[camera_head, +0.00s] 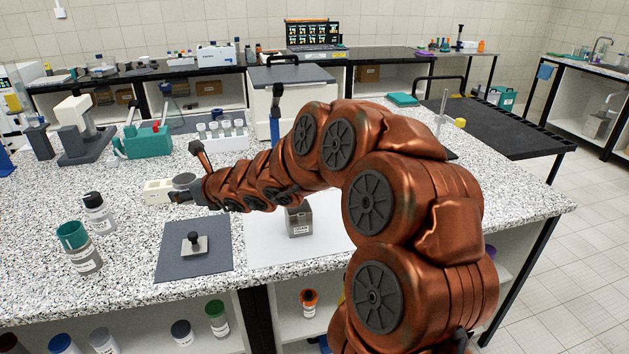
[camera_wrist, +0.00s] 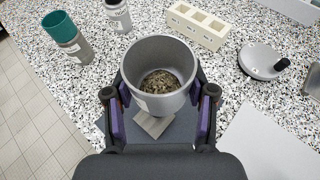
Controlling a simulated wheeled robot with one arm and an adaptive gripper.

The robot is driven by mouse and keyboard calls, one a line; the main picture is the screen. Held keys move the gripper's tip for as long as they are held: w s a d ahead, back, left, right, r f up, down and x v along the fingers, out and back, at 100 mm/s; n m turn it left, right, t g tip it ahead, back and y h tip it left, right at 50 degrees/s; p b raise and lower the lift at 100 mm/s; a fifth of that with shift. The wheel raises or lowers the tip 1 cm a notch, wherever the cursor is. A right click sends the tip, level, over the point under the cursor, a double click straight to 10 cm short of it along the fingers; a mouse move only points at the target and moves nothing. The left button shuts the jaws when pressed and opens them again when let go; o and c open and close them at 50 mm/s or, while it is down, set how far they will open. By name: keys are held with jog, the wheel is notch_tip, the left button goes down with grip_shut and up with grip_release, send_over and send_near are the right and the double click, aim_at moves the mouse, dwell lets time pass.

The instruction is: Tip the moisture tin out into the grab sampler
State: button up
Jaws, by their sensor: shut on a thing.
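The moisture tin (camera_wrist: 135,102) is a grey round cup with a pale label and brown-green grains inside. My gripper (camera_wrist: 160,107) is shut on it, with a finger on each side. Its open mouth faces up toward the wrist camera, and it is above the dark mat area. In the head view, the tin (camera_head: 185,180) is at the end of my arm. A round grey metal dish with a black-knobbed handle (camera_wrist: 260,62) lies right of the tin in the wrist view; it may be the grab sampler, but no label confirms this. My arm hides it in the head view.
A grey labelled box (camera_head: 299,222) stands on a white sheet (camera_head: 275,255). A small plate with a black knob (camera_head: 194,244) sits on a dark mat (camera_head: 175,270). A teal-topped bottle (camera_head: 80,255), a black-capped bottle (camera_head: 98,215) and a cream block with wells (camera_wrist: 197,27) stand nearby.

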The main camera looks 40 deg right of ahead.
jog(key=shift+w+d+r, duration=0.75)
jog(key=shift+d+r, duration=0.15)
jog(key=w+d+r+n+g+y+p, duration=0.1)
jog(key=w+d+r+n+y+p, duration=0.2)
jog(key=w+d+r, duration=0.45)
jog(key=n+g+p, duration=0.6)
jog(key=n+p, duration=0.4)
send_over(306, 199)
notch_tip(306, 199, down, 14)
jog(key=shift+f, duration=0.2)
jog(key=shift+f+t+h+b, duration=0.15)
jog(key=shift+t+h+b, duration=0.15)
jog(key=shift+t+b, duration=0.1)
jog(key=shift+w+h+b, duration=0.1)
jog(key=shift+h+b, duration=0.3)
jog(key=shift+b, duration=0.7)
jog(key=shift+n+h+b, duration=0.3)
jog(key=shift+h+b, duration=0.1)
jog(key=shift+b, duration=0.25)
